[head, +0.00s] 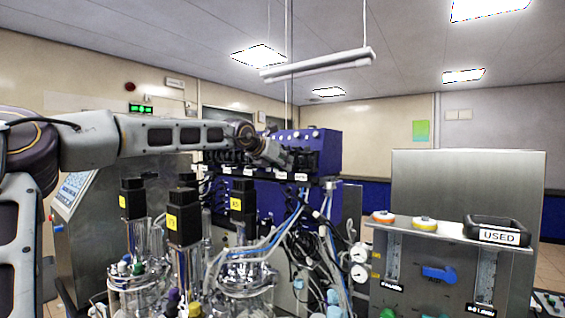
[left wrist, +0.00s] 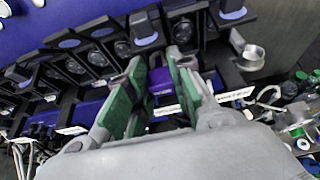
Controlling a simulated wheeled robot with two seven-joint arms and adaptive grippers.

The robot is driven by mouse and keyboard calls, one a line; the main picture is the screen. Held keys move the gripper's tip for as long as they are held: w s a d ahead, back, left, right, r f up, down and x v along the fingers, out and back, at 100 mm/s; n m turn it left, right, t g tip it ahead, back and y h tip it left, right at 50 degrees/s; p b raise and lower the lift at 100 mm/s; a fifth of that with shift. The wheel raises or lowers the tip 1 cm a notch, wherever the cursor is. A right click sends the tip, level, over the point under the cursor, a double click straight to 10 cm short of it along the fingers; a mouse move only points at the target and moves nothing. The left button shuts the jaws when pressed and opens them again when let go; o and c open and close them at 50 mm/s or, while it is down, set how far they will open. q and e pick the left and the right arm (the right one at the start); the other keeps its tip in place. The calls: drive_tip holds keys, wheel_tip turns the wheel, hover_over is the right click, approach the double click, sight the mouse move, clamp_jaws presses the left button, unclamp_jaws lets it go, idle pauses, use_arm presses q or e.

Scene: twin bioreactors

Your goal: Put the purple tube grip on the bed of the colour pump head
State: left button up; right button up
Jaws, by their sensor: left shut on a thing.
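My left gripper (head: 277,153) reaches in from the left to the row of black pump heads on the front of the blue pump cabinet (head: 325,152). In the left wrist view its green-padded fingers (left wrist: 157,72) are shut on the purple tube grip (left wrist: 162,84), which shows between them in front of the row. Pump heads (left wrist: 97,57) with round blue-purple knobs stand beside the fingers. I cannot tell which one is the colour pump head, nor whether the grip touches a bed. In the head view the grip is hidden. My right gripper is not in view.
Glass bioreactor vessels with black, yellow-tagged motors (head: 184,217) stand below my left arm. Blue and clear tubes (head: 290,238) hang under the cabinet. At right, a steel panel stand (head: 460,180) has a black tray (head: 497,222) marked USED. White labels (left wrist: 168,126) line the pump shelf.

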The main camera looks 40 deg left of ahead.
use_arm(q)
drive_tip(key=shift+f, duration=0.15)
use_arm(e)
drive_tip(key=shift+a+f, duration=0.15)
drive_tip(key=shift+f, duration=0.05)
use_arm(q)
drive_tip(key=o, duration=0.9)
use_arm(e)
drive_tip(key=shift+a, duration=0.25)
use_arm(q)
drive_tip(key=shift+o, duration=0.2)
drive_tip(key=shift+r, duration=0.25)
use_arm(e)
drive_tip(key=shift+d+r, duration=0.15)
use_arm(q)
drive_tip(key=b+v, duration=0.3)
drive_tip(key=v, duration=0.9)
drive_tip(key=shift+b, duration=0.3)
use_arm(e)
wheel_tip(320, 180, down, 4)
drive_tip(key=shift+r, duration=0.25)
use_arm(q)
drive_tip(key=shift+d, duration=0.1)
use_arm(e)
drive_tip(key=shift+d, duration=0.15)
